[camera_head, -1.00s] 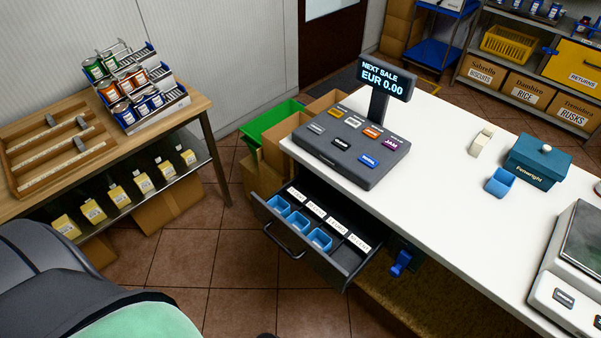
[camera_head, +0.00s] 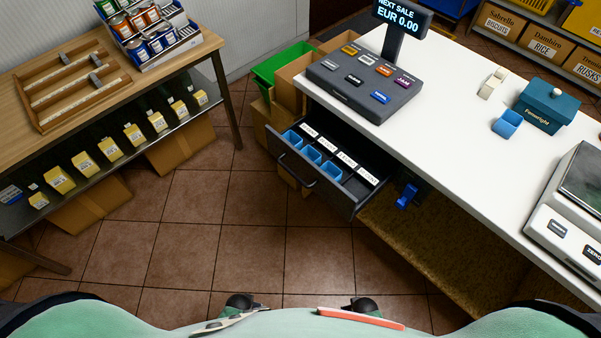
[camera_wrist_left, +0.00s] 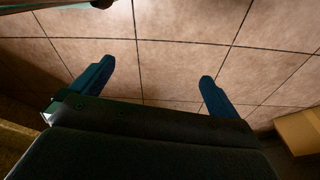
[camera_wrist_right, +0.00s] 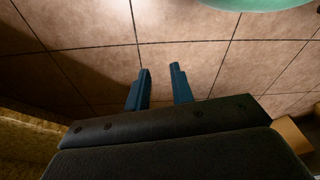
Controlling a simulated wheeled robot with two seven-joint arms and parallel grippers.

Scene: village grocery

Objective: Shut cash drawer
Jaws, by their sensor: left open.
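The cash drawer (camera_head: 350,202) is pulled out from under the white counter, below the register (camera_head: 365,88). Blue cups (camera_head: 310,154) and labelled compartments show inside it. Its dark handle (camera_head: 296,173) is on the front face, toward the lower left. My left gripper (camera_wrist_left: 155,85) is open and empty over the tiled floor in the left wrist view. My right gripper (camera_wrist_right: 160,70) has its fingers a small gap apart, with nothing between them, over the floor. Neither gripper shows in the head view, and neither touches the drawer.
A blue-handled thing (camera_head: 406,196) hangs beside the drawer. A wooden table (camera_head: 150,85) stands at left. The tiled floor (camera_head: 235,250) before the drawer is clear.

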